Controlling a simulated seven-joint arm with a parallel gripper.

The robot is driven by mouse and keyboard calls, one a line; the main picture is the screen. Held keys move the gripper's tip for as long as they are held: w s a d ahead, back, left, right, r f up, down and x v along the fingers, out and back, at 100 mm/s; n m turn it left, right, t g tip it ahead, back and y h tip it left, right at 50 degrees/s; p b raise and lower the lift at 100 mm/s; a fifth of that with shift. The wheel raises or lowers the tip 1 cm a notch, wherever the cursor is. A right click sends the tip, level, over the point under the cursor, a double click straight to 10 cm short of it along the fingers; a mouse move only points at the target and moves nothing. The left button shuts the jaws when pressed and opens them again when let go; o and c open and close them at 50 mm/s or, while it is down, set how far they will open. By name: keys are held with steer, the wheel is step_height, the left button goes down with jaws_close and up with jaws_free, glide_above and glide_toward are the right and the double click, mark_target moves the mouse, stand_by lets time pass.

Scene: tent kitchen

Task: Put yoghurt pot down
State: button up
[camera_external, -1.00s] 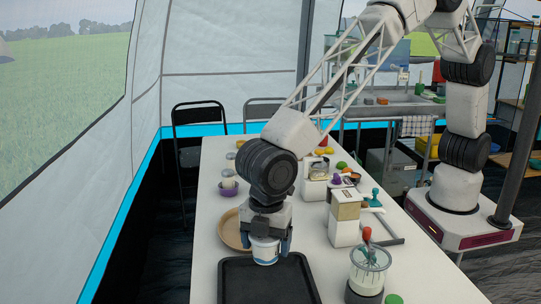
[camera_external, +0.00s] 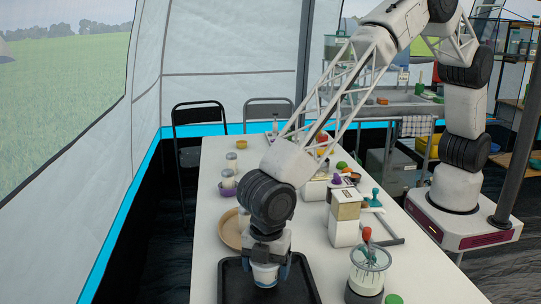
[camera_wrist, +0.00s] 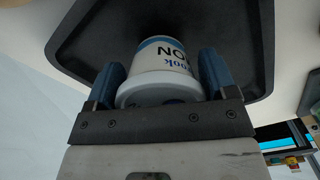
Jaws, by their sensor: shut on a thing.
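The yoghurt pot (camera_external: 265,275) is white with a blue band and dark lettering. My gripper (camera_external: 267,266) is shut on it, one finger on each side, pointing down. The pot is over the black tray (camera_external: 308,285) at the near end of the table, towards the tray's far edge. In the wrist view the pot (camera_wrist: 165,62) sits between the blue fingers (camera_wrist: 161,82), with the dark tray (camera_wrist: 232,40) behind it. I cannot tell for sure whether the pot's base touches the tray.
A wooden plate (camera_external: 229,231) lies just beyond the tray. The front of the tray is bare.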

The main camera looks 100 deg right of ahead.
steer(key=shift+f, duration=0.55)
steer(key=shift+f, duration=0.15)
steer(key=o, duration=0.9)
step_height(320, 180, up, 12)
steer(key=shift+r, duration=0.15)
stand_by(0.6)
